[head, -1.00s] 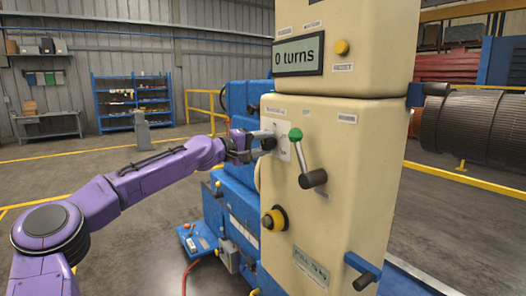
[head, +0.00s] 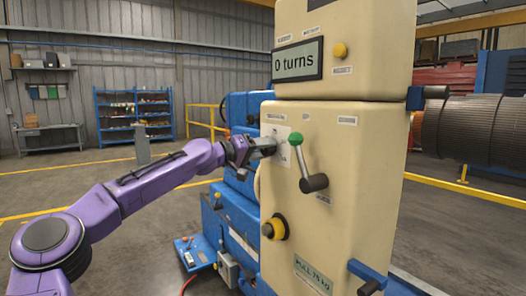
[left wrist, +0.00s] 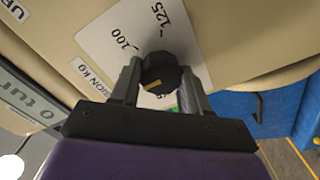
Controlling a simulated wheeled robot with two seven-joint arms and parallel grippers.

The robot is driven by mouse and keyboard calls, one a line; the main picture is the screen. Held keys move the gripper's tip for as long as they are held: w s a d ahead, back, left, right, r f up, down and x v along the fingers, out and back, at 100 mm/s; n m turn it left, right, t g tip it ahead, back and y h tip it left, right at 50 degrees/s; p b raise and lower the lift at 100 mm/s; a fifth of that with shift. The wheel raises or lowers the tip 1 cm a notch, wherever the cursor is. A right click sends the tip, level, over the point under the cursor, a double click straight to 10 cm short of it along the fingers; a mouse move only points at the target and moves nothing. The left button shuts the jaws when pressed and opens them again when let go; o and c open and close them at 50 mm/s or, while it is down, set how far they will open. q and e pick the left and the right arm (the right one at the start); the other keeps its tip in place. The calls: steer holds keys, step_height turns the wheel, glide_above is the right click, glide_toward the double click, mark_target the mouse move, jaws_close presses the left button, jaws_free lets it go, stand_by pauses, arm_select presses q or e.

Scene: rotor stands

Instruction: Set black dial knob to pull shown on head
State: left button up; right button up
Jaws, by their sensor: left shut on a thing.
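The black dial knob (left wrist: 158,72) sits on a white scale plate on the cream machine head (head: 345,150). In the left wrist view the plate (left wrist: 110,35) shows 100 and 125; the rest of the scale is hidden. A yellow mark shows on the knob's lower side, away from those numbers. My left gripper (left wrist: 160,82) is shut on the knob, one finger on each side. In the head view the left gripper (head: 263,148) hides the knob. A label (head: 313,273) low on the head appears to read PULL 75 kg. My right gripper is not in view.
A green-tipped lever (head: 303,160) stands close right of the dial. A yellow and black knob (head: 274,228) is below. The display (head: 298,60) reads 0 turns. A blue-armed crank (head: 365,275) juts out at lower right. Open floor lies left of the machine.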

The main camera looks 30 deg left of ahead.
arm_select(q)
steer(key=shift+r, duration=0.2)
steer(key=o, duration=0.8)
steer(key=shift+c, duration=0.2)
steer(key=shift+o, duration=1.3)
steer(key=shift+f, duration=0.15)
steer(key=b+v, duration=0.4)
steer(key=v, duration=0.6)
steer(key=shift+s, duration=0.25)
steer(key=shift+a, duration=0.1)
